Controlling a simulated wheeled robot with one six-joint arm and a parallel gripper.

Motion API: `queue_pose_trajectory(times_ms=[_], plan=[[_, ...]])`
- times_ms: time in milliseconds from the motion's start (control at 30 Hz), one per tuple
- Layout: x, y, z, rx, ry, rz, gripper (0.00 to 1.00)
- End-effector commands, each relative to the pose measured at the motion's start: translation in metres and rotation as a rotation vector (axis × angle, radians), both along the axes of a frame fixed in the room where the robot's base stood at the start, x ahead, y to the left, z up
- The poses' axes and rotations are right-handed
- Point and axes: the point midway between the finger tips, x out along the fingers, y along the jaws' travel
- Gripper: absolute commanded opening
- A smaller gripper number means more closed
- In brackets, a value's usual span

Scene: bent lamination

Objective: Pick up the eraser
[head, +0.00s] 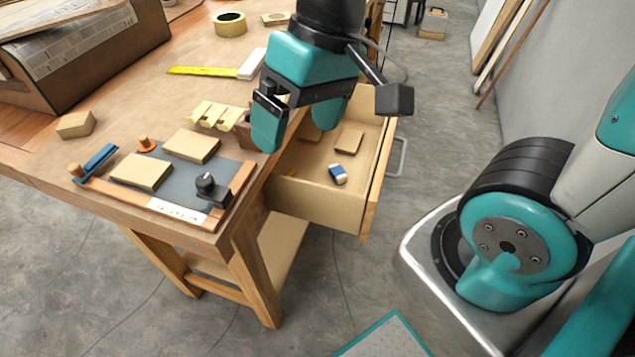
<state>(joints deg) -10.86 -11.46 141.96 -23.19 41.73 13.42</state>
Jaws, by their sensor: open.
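The eraser (338,174) is a small white block with a blue sleeve. It lies on the floor of the open wooden drawer (317,197), near the drawer's front right part. My gripper (296,137) is above the drawer's left side, up and to the left of the eraser and apart from it. Its two teal fingers are spread wide with nothing between them. The gripper hides part of the drawer's back and left edge.
A wooden block (349,140) lies in the drawer behind the eraser. On the workbench (127,223) are a grey mat (179,177) with wooden blocks, a tape roll (230,24), a yellow ruler (203,71) and a loose block (76,124). The drawer walls surround the eraser.

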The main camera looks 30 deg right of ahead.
Motion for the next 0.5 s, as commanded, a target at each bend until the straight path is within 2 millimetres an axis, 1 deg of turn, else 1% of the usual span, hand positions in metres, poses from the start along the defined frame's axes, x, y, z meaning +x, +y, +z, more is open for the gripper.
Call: queue_pose_trajectory(times_ms=[33, 67, 100, 167, 200, 267, 300, 400, 500], plan=[[0.027, -0.016, -0.030, -0.025, 0.051, -0.192, 0.92], [0.043, -0.027, -0.042, -0.040, 0.081, -0.322, 0.92], [0.064, -0.044, -0.059, -0.061, 0.120, -0.505, 0.92], [0.093, -0.072, -0.084, -0.088, 0.173, -0.780, 0.92], [0.110, -0.092, -0.101, -0.105, 0.205, -0.958, 0.92], [0.130, -0.121, -0.125, -0.127, 0.245, -1.207, 0.92], [0.141, -0.139, -0.140, -0.139, 0.266, -1.357, 0.92], [0.159, -0.177, -0.168, -0.159, 0.300, -1.658, 0.92], [0.168, -0.200, -0.185, -0.171, 0.317, -1.843, 0.92]])
